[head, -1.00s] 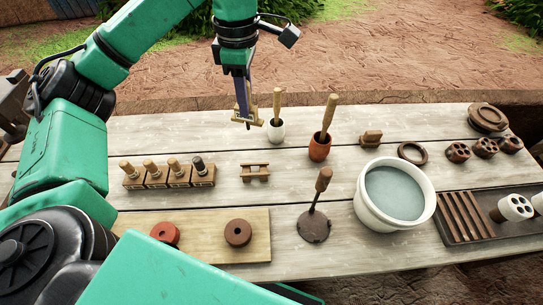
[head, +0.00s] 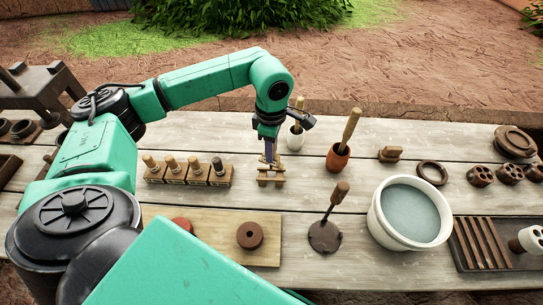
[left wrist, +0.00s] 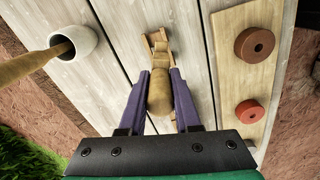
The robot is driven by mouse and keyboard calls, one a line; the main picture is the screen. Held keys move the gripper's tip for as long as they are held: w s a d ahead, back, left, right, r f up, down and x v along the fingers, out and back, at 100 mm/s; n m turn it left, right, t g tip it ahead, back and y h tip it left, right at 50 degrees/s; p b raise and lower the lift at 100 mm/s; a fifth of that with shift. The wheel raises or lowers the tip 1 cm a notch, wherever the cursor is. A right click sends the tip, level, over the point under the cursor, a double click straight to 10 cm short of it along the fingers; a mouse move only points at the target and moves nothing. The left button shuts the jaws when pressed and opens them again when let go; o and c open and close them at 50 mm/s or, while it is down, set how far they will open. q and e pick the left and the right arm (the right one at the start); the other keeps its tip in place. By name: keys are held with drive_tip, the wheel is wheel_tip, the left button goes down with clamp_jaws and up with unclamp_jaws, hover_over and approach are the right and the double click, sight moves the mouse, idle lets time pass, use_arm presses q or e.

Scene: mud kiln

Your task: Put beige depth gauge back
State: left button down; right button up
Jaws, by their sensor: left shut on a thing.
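My left gripper (head: 269,160) is shut on the beige depth gauge (left wrist: 158,92), which has a rounded wooden handle facing the left wrist camera between the purple fingers. In the head view the gripper is right at a small brown wooden rest (head: 271,181) on the table. The rest also shows in the left wrist view (left wrist: 149,43), beyond the gauge and partly covered by it. I cannot tell whether the gauge touches the rest. My right gripper is not in view.
A row of stamps in wooden blocks (head: 187,175) stands left of the rest. A white pot (head: 295,138) and a red pot (head: 338,157) with sticks stand behind and right. A board (head: 215,228) with clay rings lies in front; a water bucket (head: 409,212) stands right.

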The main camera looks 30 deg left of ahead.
use_arm(q)
wheel_tip(320, 180, down, 4)
drive_tip(key=shift+f+p, duration=0.1)
drive_tip(key=shift+p, duration=0.4)
drive_tip(key=shift+f, duration=0.3)
drive_tip(key=shift+f+b, duration=0.5)
drive_tip(key=shift+b, duration=0.15)
drive_tip(key=c, duration=0.6)
unclamp_jaws()
drive_tip(key=shift+r, duration=0.1)
